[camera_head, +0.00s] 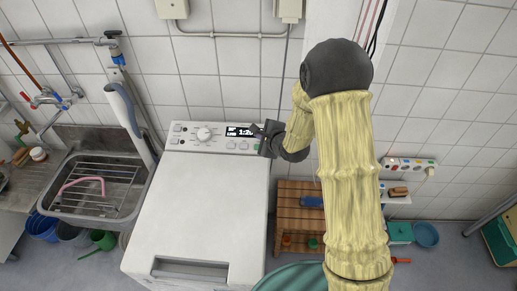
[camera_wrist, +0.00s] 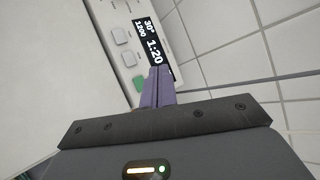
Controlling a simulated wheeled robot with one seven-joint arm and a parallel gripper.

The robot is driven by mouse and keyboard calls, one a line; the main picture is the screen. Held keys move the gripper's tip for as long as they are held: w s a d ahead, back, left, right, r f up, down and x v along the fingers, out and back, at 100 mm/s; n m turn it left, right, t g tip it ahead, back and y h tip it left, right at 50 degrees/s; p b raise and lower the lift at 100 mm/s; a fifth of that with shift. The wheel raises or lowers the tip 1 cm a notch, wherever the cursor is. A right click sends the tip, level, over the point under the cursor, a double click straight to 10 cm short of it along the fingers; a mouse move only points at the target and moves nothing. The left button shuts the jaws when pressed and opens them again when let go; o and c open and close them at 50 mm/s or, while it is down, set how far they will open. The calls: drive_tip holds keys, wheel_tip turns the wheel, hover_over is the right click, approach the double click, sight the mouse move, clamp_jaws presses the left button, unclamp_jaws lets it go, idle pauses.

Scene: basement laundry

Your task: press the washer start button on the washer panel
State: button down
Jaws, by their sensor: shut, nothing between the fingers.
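The white washer (camera_head: 198,215) has a control panel (camera_head: 175,143) along its back top edge, with a round dial (camera_head: 204,134), small pale buttons and a lit display (camera_head: 240,131) reading 1:20. A green button (camera_wrist: 139,83) sits at the end of the button row in the wrist view; its label cannot be read. My gripper (camera_head: 257,128) is at the right end of the panel, shut and empty. In the wrist view its fingertips (camera_wrist: 160,70) overlap the display's lower end, beside the green button. I cannot tell whether they touch the panel.
A sink with a rack (camera_head: 100,190) stands left of the washer, with a pale upright board-like object (camera_head: 125,110) between. A wooden slatted shelf (camera_head: 300,215) stands on the right. The tiled wall (camera_head: 200,88) is close behind the panel.

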drive_tip(key=f+b, duration=0.1)
drive_tip(key=f, duration=0.1)
drive_tip(key=w+f+b, duration=0.1)
drive_tip(key=f, duration=0.1)
drive_tip(key=w+f+b, duration=0.1)
drive_tip(key=f+b, duration=0.1)
drive_tip(key=f, duration=0.1)
drive_tip(key=shift+w, duration=0.1)
idle(1.9)
drive_tip(key=shift+w+f, duration=0.1)
drive_tip(key=shift+f, duration=0.2)
drive_tip(key=shift+w+f+b, duration=0.1)
drive_tip(key=shift+f+b, duration=0.3)
idle(0.7)
drive_tip(key=shift+r, duration=0.15)
drive_tip(key=shift+s+r+p, duration=0.25)
drive_tip(key=shift+r+p, duration=0.4)
drive_tip(key=shift+s+r+p, duration=0.25)
drive_tip(key=shift+r+p, duration=0.35)
drive_tip(key=shift+r, duration=0.2)
drive_tip(key=shift+s+r+p, duration=0.2)
drive_tip(key=shift+r+p, duration=0.45)
drive_tip(key=shift+r, duration=0.2)
drive_tip(key=shift+s+r+p, duration=0.25)
drive_tip(key=shift+r+p, duration=0.35)
drive_tip(key=shift+r, duration=0.2)
